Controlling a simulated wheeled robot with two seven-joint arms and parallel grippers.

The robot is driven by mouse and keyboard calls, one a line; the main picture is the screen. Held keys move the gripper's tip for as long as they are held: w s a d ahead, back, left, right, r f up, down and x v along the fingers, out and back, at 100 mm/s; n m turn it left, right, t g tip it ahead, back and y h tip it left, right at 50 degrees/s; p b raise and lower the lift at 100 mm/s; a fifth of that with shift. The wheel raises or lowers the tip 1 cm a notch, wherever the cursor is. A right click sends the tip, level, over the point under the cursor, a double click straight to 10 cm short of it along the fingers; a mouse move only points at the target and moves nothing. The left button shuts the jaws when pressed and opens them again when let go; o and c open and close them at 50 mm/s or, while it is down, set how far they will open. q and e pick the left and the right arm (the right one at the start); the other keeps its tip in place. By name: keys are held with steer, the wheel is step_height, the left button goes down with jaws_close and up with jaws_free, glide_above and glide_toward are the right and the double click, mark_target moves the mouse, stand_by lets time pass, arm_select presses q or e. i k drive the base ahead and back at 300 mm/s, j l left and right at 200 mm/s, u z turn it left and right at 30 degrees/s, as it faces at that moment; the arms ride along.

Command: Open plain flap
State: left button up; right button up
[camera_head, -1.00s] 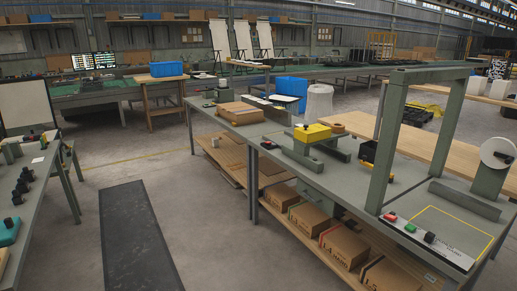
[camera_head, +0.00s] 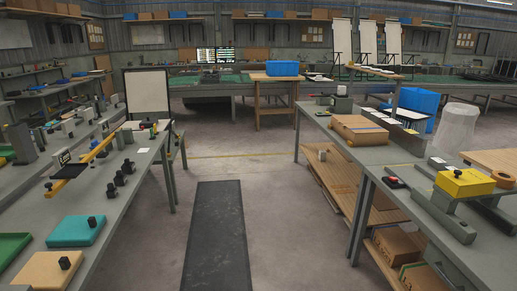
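Neither of my grippers is in view. On the left bench lie flat panels with black knobs: a teal one (camera_head: 76,231) and a tan one (camera_head: 48,270) nearer to me. Both look lowered flat. I cannot tell which thing, if any, is the plain flap. A green tray-like piece (camera_head: 12,247) is cut off at the left edge.
A dark floor mat (camera_head: 216,235) runs along the clear aisle between the left bench (camera_head: 125,207) and the right bench (camera_head: 470,240). The right bench holds a cardboard box (camera_head: 358,130) and a yellow block (camera_head: 464,182). A white board (camera_head: 147,92) stands behind the left bench.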

mark_target(351, 119)
steer(key=i+u, duration=0.1)
steer(key=i, duration=2.2)
steer(key=i+l+z, duration=0.2)
steer(key=i, duration=0.3)
steer(key=i+j+z, duration=0.2)
steer(key=i, duration=0.3)
steer(key=i+z, duration=0.2)
steer(key=i, duration=0.3)
steer(key=i+j+z, duration=0.2)
steer(key=i, duration=0.3)
steer(key=i+j+z, duration=0.2)
steer(key=i, duration=0.3)
steer(key=i+j+z, duration=0.1)
steer(key=i+z, duration=0.3)
steer(key=i+j+z, duration=0.3)
steer(key=i+z, duration=0.15)
steer(key=i, duration=0.15)
